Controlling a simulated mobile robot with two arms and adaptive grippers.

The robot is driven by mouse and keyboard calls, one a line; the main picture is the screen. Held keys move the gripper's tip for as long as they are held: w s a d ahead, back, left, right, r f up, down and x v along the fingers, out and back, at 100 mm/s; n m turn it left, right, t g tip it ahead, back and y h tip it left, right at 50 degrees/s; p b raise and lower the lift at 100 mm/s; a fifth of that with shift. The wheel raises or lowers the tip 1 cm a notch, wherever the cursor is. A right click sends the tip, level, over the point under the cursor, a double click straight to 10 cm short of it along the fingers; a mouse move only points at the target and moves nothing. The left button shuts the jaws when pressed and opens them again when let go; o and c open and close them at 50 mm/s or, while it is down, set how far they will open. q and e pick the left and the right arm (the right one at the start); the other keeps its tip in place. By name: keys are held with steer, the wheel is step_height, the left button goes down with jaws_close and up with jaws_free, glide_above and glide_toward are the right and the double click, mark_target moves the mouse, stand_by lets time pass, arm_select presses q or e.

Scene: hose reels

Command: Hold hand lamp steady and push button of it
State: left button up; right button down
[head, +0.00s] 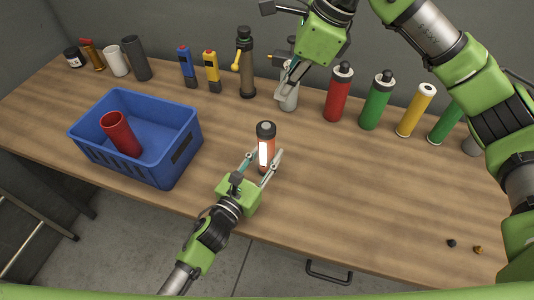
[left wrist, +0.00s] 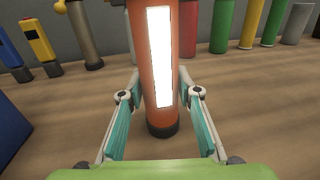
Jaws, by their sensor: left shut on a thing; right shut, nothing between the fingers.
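The hand lamp (head: 265,150) is an orange cylinder with a dark cap, a dark base and a bright white strip down its front. It stands upright on the wooden table, near the middle. In the left wrist view the lamp (left wrist: 183,110) fills the centre, its top cut off. My left gripper (head: 265,164) is shut on the lamp low on its body, one teal-padded finger on each side. My right gripper (head: 284,82) is shut and empty, up and to the right of the lamp, in front of a grey bottle. I cannot make out the lamp's button.
A blue crate (head: 183,158) holding a red cup (head: 121,134) stands left of the lamp. Along the back are a brown grinder-like item (head: 246,65), a grey bottle (head: 289,99), a red bottle (head: 338,95) and several other cylinders.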

mark_target(269, 127)
steer(key=shift+a+f+n+t+y, duration=0.55)
steer(key=shift+f+t, duration=0.2)
steer(key=shift+f, duration=0.45)
steer(key=shift+a+f+n+t+y, duration=0.55)
steer(key=shift+f+t, duration=0.25)
steer(key=shift+f, duration=0.4)
steer(key=shift+a+f+n+t+y, duration=0.45)
steer(key=shift+f+n+t+y, duration=0.25)
steer(key=shift+f, duration=0.5)
steer(key=shift+f, duration=0.45)
steer(key=shift+f, duration=0.15)
steer(key=shift+r, duration=0.6)
